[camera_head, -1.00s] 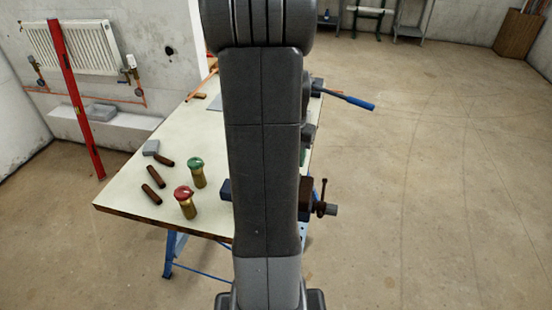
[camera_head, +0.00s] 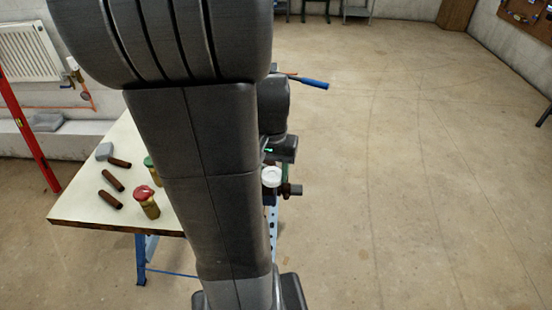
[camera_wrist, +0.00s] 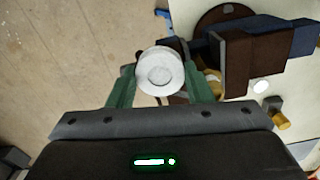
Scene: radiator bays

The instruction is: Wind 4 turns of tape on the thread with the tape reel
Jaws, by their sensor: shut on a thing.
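The white tape reel (camera_wrist: 160,73) is held between the two green fingers of my gripper (camera_wrist: 160,80) in the wrist view. In the head view the reel (camera_head: 271,177) shows just right of my arm, at the bench's right side. Beside the reel in the wrist view is a vise (camera_wrist: 250,50) with brown jaws and a blue body. A brass-coloured piece (camera_wrist: 212,82) shows at the jaws, partly hidden by a finger and the reel. I cannot make out its thread, or whether the reel touches it.
The pale workbench (camera_head: 90,195) carries a red-topped pot (camera_head: 146,203), a green-topped pot (camera_head: 149,165) partly behind my arm, and several brown-handled tools (camera_head: 111,181). A blue-handled lever (camera_head: 313,84) sticks out beyond. The floor to the right is clear.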

